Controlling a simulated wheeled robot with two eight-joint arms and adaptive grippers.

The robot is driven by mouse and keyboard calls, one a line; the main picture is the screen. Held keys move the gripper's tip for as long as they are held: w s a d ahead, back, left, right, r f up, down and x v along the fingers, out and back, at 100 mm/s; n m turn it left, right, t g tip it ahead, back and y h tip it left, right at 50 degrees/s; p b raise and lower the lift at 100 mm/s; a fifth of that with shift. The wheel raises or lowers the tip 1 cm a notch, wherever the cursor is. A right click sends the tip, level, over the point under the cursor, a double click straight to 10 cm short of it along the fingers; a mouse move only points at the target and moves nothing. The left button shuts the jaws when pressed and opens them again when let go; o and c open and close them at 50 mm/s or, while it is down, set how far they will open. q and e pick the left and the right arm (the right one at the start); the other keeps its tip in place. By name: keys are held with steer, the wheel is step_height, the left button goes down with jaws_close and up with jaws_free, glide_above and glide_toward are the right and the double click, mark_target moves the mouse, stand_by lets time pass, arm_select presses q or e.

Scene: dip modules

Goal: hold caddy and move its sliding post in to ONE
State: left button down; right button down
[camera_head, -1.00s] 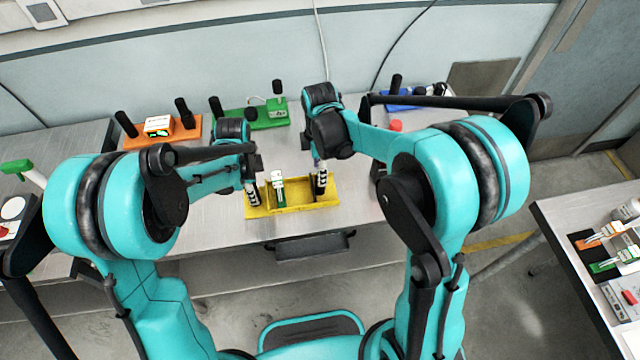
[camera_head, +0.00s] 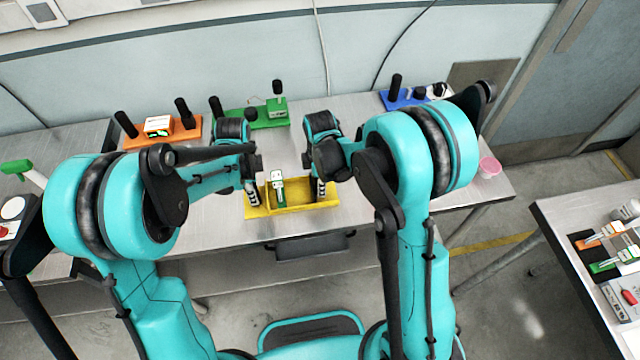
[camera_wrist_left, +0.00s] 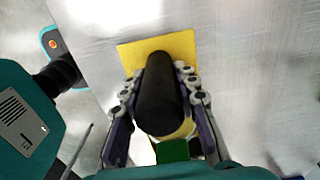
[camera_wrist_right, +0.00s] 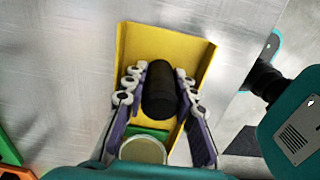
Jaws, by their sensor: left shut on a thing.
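The yellow caddy (camera_head: 300,210) lies near the front edge of the table, with a black post at each end. A green-and-white module (camera_head: 278,186) stands in it, left of the middle. My left gripper (camera_head: 252,190) is shut on the left black post, seen end-on in the left wrist view (camera_wrist_left: 160,95). My right gripper (camera_head: 319,188) has its fingers on both sides of the right black post, which shows in the right wrist view (camera_wrist_right: 160,90). Whether they press on it cannot be told. Which post slides, and any ONE marking, cannot be made out.
An orange base (camera_head: 185,133) with black posts and a green base (camera_head: 265,121) stand behind at the left. A blue base (camera_head: 405,100) is at the back right, a pink cup (camera_head: 489,167) at the table's right edge. A side table (camera_head: 570,225) stands at the right.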

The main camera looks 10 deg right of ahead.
mark_target(304, 194)
steer(key=shift+a, duration=2.5)
steer(key=c, duration=1.2)
jaws_free()
steer(key=shift+d, duration=0.1)
step_height(304, 194, up, 12)
